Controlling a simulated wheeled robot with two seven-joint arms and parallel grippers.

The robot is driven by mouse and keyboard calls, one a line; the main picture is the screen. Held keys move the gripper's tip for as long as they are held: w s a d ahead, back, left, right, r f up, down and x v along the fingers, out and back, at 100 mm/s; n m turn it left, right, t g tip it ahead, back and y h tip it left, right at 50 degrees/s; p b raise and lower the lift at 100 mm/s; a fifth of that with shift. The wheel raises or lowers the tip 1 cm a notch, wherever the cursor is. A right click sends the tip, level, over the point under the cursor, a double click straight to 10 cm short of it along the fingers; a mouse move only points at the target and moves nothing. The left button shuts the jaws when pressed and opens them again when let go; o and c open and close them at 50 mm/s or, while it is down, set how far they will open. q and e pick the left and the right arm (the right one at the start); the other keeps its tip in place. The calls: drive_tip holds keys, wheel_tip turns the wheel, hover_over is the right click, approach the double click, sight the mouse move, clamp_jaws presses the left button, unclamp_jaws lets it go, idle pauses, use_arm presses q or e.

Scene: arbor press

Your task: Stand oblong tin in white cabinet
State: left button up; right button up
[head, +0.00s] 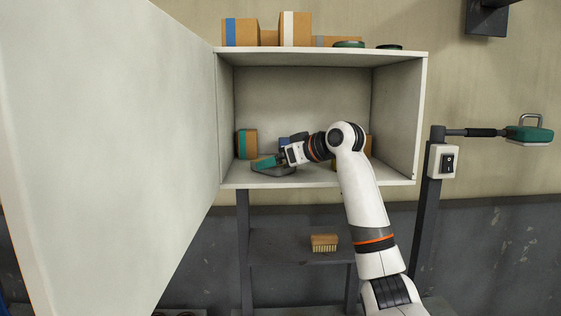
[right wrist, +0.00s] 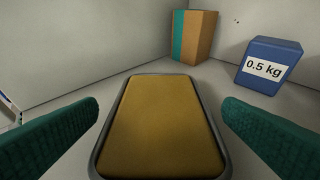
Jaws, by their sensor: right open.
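The white cabinet (head: 421,110) is open, its door swung out to the left. A low oblong tin (right wrist: 165,120) with a mustard top and grey rim lies flat on its floor; in the head view its dark grey side (head: 285,171) shows partly below my right gripper (head: 264,163). My right gripper reaches into the cabinet. In the right wrist view its two teal fingers (right wrist: 160,125) are spread either side of the tin, with gaps between; whether they are level with it or above it, I cannot tell. My left gripper is out of view.
A brown box with a teal stripe (head: 247,144) stands at the cabinet's left. A blue 0.5 kg weight (right wrist: 270,65) stands close to the tin. Another brown item is partly behind my arm. Boxes (head: 296,29) sit on top; a brush (head: 324,242) lies below. The open door (head: 110,130) blocks the left.

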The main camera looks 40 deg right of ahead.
drive_tip(key=shift+s+r+b, duration=0.1)
drive_tip(key=shift+s+b, duration=0.1)
drive_tip(key=shift+b, duration=0.1)
drive_tip(key=b+v, duration=0.4)
drive_tip(key=v, duration=0.6)
drive_tip(key=shift+s+r+b, duration=0.1)
drive_tip(key=shift+s+b, duration=0.25)
drive_tip(key=shift+s+r, duration=0.2)
drive_tip(key=shift+s, duration=0.2)
